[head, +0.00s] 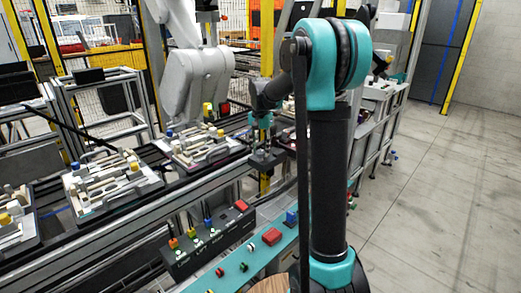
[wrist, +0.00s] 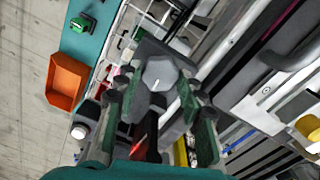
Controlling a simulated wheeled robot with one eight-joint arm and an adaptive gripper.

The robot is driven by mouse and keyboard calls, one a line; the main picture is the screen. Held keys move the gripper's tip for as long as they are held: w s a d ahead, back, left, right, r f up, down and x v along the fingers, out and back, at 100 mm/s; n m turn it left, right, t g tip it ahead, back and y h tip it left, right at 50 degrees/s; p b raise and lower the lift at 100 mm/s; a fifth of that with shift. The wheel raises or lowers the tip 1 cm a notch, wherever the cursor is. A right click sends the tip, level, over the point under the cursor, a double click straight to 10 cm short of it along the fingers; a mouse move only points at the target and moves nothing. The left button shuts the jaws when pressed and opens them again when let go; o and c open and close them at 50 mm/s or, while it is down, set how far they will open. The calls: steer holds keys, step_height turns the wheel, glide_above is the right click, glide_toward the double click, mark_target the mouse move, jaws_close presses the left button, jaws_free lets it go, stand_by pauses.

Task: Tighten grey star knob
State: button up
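The grey knob (wrist: 160,73) shows in the upper middle of the wrist view, a many-sided light grey cap on a dark grey block (wrist: 150,48). My gripper (wrist: 158,98) is open, with its dark, green-padded fingers apart on the left and right of the picture. The knob lies between the lines of the two fingers, near their tips. I cannot tell whether either finger touches it. In the head view my gripper (head: 262,141) points down just above the dark block (head: 266,159) beside the conveyor. The knob itself is too small to make out there.
Pallets with light fixtures (head: 112,184) stand on the conveyor to the left. A panel with coloured buttons (head: 210,238) and a teal ledge (head: 252,262) lie in front. A white robot arm (head: 195,80) stands behind. An orange bin (wrist: 67,80) shows in the wrist view.

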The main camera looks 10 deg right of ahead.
mark_target(261, 152)
steer(key=shift+r, duration=0.1)
step_height(261, 152, up, 12)
stand_by(0.7)
steer(key=s+d+f+n+t, duration=0.2)
steer(key=s+f+n, duration=0.1)
steer(key=s+f, duration=0.9)
steer(key=s+d+f+n+t, duration=0.2)
steer(key=s+f+n, duration=0.2)
steer(key=s+f, duration=0.8)
steer(key=s, duration=0.6)
steer(key=shift+s+d, duration=0.2)
steer(key=shift+s, duration=0.1)
steer(key=shift+f, duration=0.1)
